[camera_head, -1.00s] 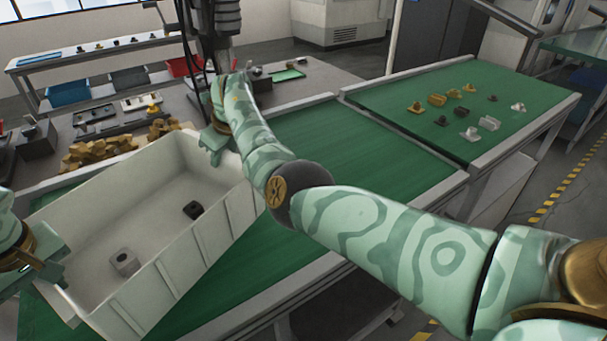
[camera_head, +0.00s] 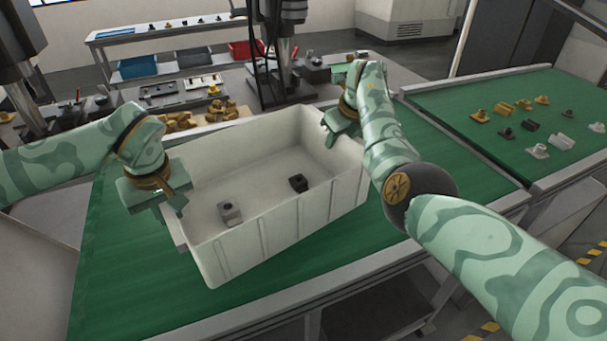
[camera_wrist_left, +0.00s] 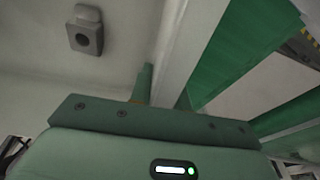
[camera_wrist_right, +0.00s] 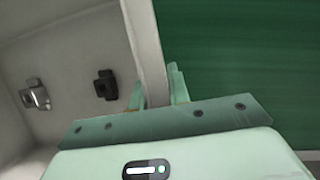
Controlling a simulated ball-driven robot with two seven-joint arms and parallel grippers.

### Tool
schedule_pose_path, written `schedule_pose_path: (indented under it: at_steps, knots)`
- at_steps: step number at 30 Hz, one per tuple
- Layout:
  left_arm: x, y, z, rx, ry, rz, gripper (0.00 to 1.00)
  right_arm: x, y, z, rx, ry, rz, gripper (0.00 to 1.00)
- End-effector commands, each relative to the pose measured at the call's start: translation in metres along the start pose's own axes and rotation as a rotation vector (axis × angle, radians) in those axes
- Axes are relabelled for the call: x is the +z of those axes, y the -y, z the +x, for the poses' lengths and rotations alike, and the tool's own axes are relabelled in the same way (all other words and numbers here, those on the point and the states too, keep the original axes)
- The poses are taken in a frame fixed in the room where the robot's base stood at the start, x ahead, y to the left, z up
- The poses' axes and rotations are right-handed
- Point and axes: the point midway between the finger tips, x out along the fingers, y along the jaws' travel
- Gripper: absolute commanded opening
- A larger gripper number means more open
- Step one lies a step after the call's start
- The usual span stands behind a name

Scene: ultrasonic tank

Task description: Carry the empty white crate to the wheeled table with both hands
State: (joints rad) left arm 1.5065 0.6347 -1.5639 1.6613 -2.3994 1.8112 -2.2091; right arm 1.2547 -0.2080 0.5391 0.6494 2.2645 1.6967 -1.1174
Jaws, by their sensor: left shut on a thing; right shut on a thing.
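The white crate (camera_head: 243,251) is in the middle of the head view, over a green surface. I cannot tell whether it rests there or is lifted. It is not empty: a grey block (camera_head: 230,213) and a black block (camera_head: 298,184) lie on its floor. My left gripper (camera_head: 178,208) is shut on the crate's left end wall, one finger on each side in the left wrist view (camera_wrist_left: 163,85). My right gripper (camera_head: 331,134) is shut on the opposite end wall; the wall also shows between its fingers in the right wrist view (camera_wrist_right: 155,85). I cannot make out which table is wheeled.
The green table (camera_head: 130,290) with a pale frame lies under the crate. Another green-topped table (camera_head: 450,112) at right carries several small parts. Behind the crate, a grey bench holds brown parts (camera_head: 215,112) and machine columns. Yellow floor marking (camera_head: 590,258) shows at right.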

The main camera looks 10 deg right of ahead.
Motion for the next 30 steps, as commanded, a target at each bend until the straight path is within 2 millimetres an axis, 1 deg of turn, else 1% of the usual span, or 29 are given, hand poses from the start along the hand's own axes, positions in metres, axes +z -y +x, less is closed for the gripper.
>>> schedule_pose_path:
  at_steps: [2,8,26,27,29,30]
  knots:
    - [-0.001,0.0,0.001,0.0,-0.001,-0.002,0.0,0.001,0.003,-0.001,-0.008,0.004,-0.001,0.0]
    - [0.001,0.0,0.01,-0.002,0.002,-0.002,0.0,-0.003,0.003,0.008,-0.006,0.001,0.0,0.0]
    - [0.007,-0.001,0.06,-0.011,0.021,-0.001,0.0,-0.023,0.003,0.059,0.002,-0.018,0.003,0.0]
    - [0.008,0.0,0.062,-0.014,0.023,0.0,0.21,-0.025,0.003,0.062,0.004,-0.022,0.004,0.21]
    - [0.007,0.0,0.059,-0.012,0.022,0.0,0.38,-0.023,0.003,0.058,0.004,-0.021,0.003,0.38]
    - [0.007,0.0,0.058,-0.012,0.021,0.0,0.4,-0.023,0.002,0.058,0.005,-0.02,0.003,0.4]
